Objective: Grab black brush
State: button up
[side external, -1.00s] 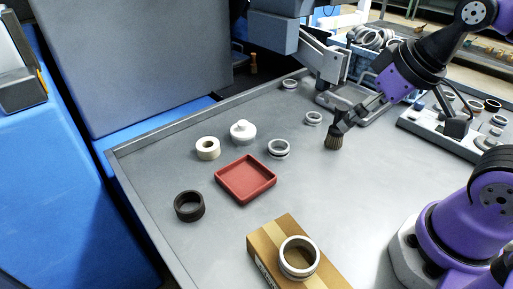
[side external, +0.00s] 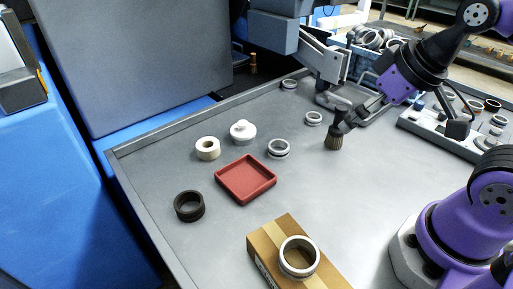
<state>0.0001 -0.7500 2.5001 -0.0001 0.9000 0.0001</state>
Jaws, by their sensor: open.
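The black brush (side external: 334,143) stands on the grey table right of centre, its brownish bristles pointing down. My gripper (side external: 344,124) is right at the top of the brush, reaching in from the upper right at a slant. Its dark fingers are open and overlap the brush's upper part in this view. The brush's dark top merges with the fingers, so I cannot tell whether they touch it or sit around it.
A metal ring (side external: 313,118) lies just left of my gripper. A red tray (side external: 246,179), a white lidded pot (side external: 242,132) and a black ring (side external: 189,206) are farther left. A cardboard box (side external: 276,239) is in front.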

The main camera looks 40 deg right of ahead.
jog(key=c, duration=0.5)
jog(key=m+g, duration=0.2)
jog(key=g, duration=0.3)
send_over(342, 107)
jog(key=shift+s+d+f, duration=0.15)
jog(key=shift+s+f, duration=0.15)
jog(key=shift+f, duration=0.45)
jog(key=shift+d+f+g, duration=0.15)
jog(key=shift+f+g, duration=0.15)
jog(key=shift+f, duration=0.05)
notch_tip(342, 107, down, 4)
jog(key=shift+w+r, duration=0.1)
jog(key=shift+w+a+f, duration=0.15)
jog(key=shift+f, duration=1.35)
jog(key=shift+w+a+f, duration=0.1)
jog(key=shift+f, duration=1.4)
